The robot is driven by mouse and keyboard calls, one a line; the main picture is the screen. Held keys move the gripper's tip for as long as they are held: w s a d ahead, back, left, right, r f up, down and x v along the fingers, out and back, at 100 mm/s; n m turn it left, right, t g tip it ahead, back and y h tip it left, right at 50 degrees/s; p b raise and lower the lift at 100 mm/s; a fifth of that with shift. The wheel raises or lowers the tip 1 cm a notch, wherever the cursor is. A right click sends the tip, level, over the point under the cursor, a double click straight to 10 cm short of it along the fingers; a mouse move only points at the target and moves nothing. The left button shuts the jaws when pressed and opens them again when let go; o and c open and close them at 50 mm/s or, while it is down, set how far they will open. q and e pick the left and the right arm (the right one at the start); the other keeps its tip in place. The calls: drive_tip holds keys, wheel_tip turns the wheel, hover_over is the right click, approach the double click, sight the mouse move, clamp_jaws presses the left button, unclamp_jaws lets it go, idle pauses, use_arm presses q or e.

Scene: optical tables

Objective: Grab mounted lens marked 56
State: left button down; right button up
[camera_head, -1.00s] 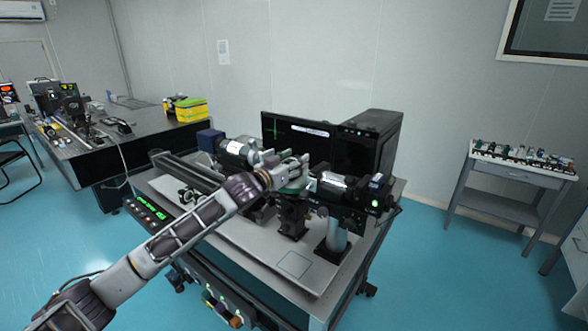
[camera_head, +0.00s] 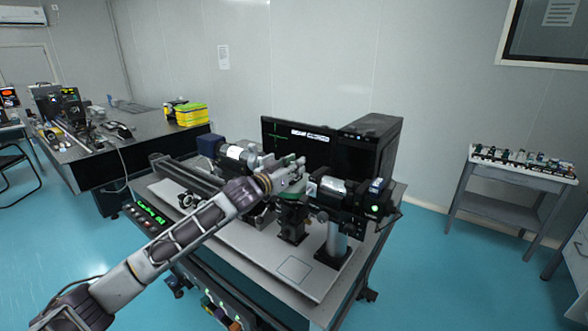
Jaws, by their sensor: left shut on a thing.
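My left gripper (camera_head: 294,174) reaches over the near optical table (camera_head: 235,243) and is shut on a mounted lens (camera_head: 291,194). The lens is a greenish disc, mostly hidden behind and below the fingers. It is above a dark post (camera_head: 292,222) on the table; I cannot tell whether it touches the post. The marking 56 is too small to read. My right gripper is not in view.
A silver-and-black optical device (camera_head: 345,193) stands just right of the gripper, and another (camera_head: 233,153) to its left. A monitor (camera_head: 295,143) and black computer case (camera_head: 370,144) stand behind. A side table (camera_head: 521,178) with several small parts is at right.

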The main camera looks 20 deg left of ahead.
use_arm(q)
wheel_tip(320, 180, up, 9)
drive_tip(key=shift+f, duration=0.1)
drive_tip(key=shift+r, duration=0.55)
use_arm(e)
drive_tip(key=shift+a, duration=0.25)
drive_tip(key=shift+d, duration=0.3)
